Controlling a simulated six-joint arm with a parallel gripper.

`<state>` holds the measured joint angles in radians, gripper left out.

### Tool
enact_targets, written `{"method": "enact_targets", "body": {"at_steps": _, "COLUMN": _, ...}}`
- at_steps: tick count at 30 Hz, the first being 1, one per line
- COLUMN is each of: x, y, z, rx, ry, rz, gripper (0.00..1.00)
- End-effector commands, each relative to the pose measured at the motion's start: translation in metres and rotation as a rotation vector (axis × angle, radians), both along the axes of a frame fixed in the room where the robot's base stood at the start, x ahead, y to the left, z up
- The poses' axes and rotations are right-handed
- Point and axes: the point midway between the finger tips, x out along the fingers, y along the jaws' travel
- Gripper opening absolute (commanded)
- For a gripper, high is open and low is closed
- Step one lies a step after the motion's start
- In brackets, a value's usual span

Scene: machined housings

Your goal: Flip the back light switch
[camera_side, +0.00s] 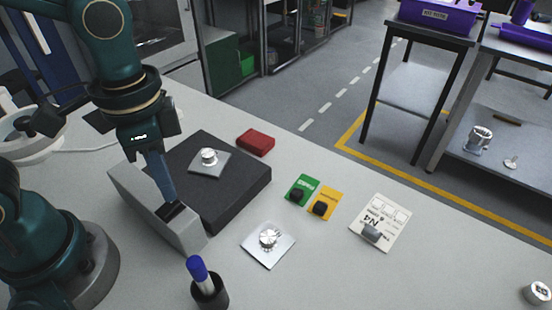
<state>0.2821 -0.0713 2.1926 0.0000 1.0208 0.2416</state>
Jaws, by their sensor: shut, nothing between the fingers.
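A long light-grey box (185,232) stands on the table along the left side of a dark pad, and I take it to be the switch housing. A black piece (172,212) sits on its top face, probably a switch. My gripper (170,198) points down with its fingers together and empty. Its tips are right at the black piece; whether they touch it cannot be told. The fingers cover part of the box's top, so any other switch there is hidden, and the switch position is not readable.
The dark pad (236,200) bears a plate with a silver knob (208,156). Another knobbed plate (268,238) lies in front. A red block (256,142), green card (303,187), yellow card (326,198) and white card (385,215) lie rightward. A blue-capped marker (197,268) stands in a black holder.

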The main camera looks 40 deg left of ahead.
Motion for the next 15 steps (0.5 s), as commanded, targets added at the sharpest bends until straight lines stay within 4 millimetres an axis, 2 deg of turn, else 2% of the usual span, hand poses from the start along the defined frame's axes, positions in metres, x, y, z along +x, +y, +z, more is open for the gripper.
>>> {"method": "enact_targets", "body": {"at_steps": 15, "x": 0.0, "y": 0.0, "z": -0.0077, "rx": 0.001, "ry": 0.001, "rz": 0.0, "gripper": 0.0}}
